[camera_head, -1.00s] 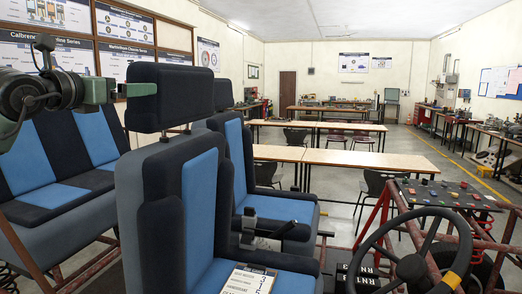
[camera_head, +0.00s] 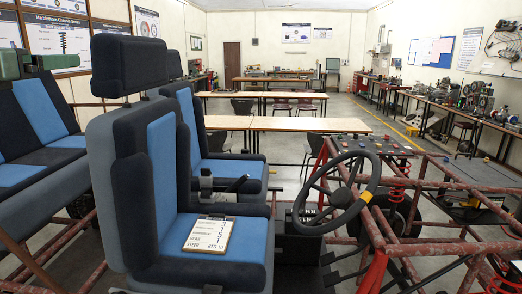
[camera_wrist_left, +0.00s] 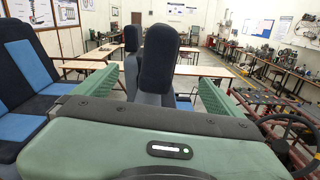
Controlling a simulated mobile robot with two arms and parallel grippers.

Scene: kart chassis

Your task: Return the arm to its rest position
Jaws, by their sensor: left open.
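My left gripper (camera_head: 66,62) shows at the left edge of the head view, in front of the wall posters. Most of its arm is cut off by the frame. In the left wrist view my left gripper (camera_wrist_left: 160,76) has its two green ribbed fingers wide apart with nothing held between them. The dark headrest of the front seat (camera_wrist_left: 160,62) shows beyond the gap, apart from the fingers. My right gripper is in neither view.
The blue and black front seat (camera_head: 135,190) stands close, with a clipboard (camera_head: 209,235) on its cushion. A bench seat (camera_head: 40,125) is at left. The steering wheel (camera_head: 340,197) and red tube frame (camera_head: 440,247) are at right. Tables (camera_head: 300,124) stand behind.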

